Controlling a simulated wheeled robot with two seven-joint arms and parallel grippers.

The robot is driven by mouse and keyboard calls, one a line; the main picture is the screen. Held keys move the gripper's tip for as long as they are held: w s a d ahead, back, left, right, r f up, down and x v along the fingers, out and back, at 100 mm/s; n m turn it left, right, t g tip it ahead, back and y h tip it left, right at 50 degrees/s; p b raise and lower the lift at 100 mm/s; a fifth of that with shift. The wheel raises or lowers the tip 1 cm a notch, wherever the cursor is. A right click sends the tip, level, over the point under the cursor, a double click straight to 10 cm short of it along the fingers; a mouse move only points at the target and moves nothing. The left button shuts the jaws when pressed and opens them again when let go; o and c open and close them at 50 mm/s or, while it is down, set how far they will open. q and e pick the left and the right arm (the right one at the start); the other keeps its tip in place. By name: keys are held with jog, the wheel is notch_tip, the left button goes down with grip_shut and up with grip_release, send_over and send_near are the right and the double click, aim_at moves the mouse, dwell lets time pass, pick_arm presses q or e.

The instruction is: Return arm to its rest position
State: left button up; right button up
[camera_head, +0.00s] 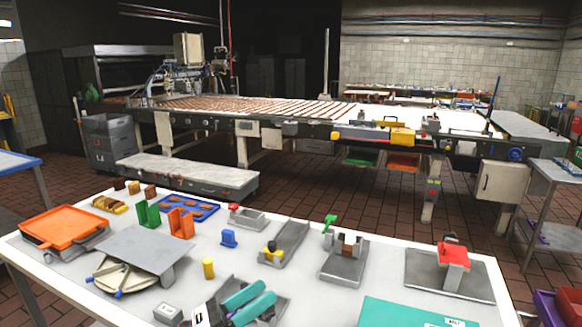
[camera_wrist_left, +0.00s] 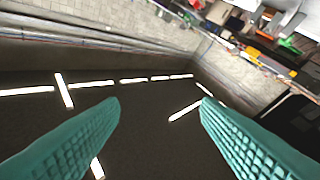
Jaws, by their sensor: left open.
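My left gripper (camera_head: 249,299) shows at the bottom middle of the head view, its teal fingers above the front of the white table. In the left wrist view its two ribbed teal fingers (camera_wrist_left: 160,120) stand wide apart with nothing between them. That view looks past the fingers at a dark area with bright light strips and a tiled wall. My right gripper is not in the head view.
The white table (camera_head: 228,262) holds an orange tray (camera_head: 62,226), a grey plate (camera_head: 137,254), a blue tray (camera_head: 188,207), a yellow cylinder (camera_head: 208,268), several metal fixtures and a teal mat (camera_head: 400,313). A long conveyor (camera_head: 300,115) stands behind.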

pick_arm(q)
jog(key=w+a+n+t+y, duration=0.1)
jog(key=a+n+t+y, duration=0.6)
jog(key=n, duration=0.7)
jog(key=s+a+f+n+g+y, duration=0.2)
jog(key=s+a+f+n+y, duration=0.15)
jog(key=f+n+y, duration=0.4)
jog(key=s+a+f+n+g+y, duration=0.2)
jog(key=a+f+n+y, duration=0.3)
jog(key=f+n, duration=0.5)
jog(key=s+d+f+n+g+h, duration=0.1)
jog(key=s+f+n+g, duration=0.35)
jog(key=s, duration=0.55)
jog(key=s+f+n+g, duration=0.4)
jog(key=s+f+g, duration=0.2)
jog(key=s, duration=0.4)
notch_tip(320, 180, down, 25)
jog(key=g, duration=0.2)
jog(key=s+a+f, duration=0.2)
jog(key=s+f, duration=1.4)
jog(key=shift+a+g, duration=0.35)
